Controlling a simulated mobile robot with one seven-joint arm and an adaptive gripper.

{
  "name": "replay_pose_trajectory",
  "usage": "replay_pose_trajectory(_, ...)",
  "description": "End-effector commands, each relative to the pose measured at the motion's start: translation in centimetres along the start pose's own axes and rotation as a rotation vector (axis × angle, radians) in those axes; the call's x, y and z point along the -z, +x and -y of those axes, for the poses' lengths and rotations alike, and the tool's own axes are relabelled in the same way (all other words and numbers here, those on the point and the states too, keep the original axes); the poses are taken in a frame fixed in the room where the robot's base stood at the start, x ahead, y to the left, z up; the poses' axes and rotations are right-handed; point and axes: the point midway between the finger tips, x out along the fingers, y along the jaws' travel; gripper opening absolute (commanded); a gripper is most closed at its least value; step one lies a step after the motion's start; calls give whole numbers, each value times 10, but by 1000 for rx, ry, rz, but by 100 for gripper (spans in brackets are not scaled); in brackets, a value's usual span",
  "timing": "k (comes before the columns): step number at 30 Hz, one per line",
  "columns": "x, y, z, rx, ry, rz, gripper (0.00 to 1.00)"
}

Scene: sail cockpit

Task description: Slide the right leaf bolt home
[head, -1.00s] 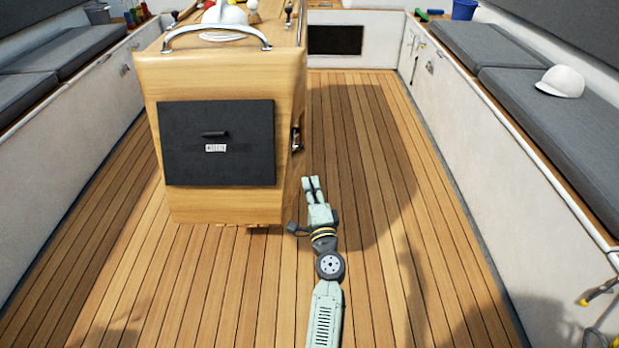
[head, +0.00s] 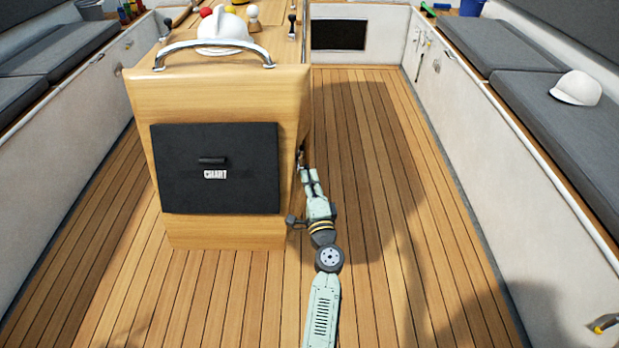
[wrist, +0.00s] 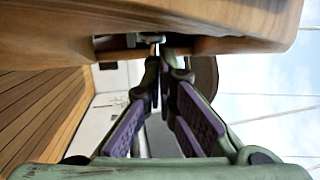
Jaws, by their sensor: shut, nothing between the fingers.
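My gripper (head: 309,174) is at the right side of the wooden pedestal, its fingers together and empty. In the wrist view my gripper (wrist: 163,66) points at a small metal fitting (wrist: 130,40) in a dark recess of the wood; it looks like the bolt. The fingertips are close to its small pin; I cannot tell if they touch. In the head view the fitting (head: 300,156) is a small dark and silver spot just beyond the fingertips. Its travel and the leaf edge are mostly hidden.
The pedestal (head: 220,232) stands left of my arm, with a dark panel marked CHART (head: 215,190) on its front. A steel rail (head: 214,52) and a white domed object (head: 222,30) are on top. Open deck (head: 400,220) lies to the right, then a bench (head: 535,100) with a white cap (head: 576,88).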

Motion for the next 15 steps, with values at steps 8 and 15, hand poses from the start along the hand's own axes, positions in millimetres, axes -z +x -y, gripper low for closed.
replay_pose_trajectory(8,1,3,-2,0,-1,1,0)
replay_pose_trajectory(15,7,36,-10,-1,-3,3,0)
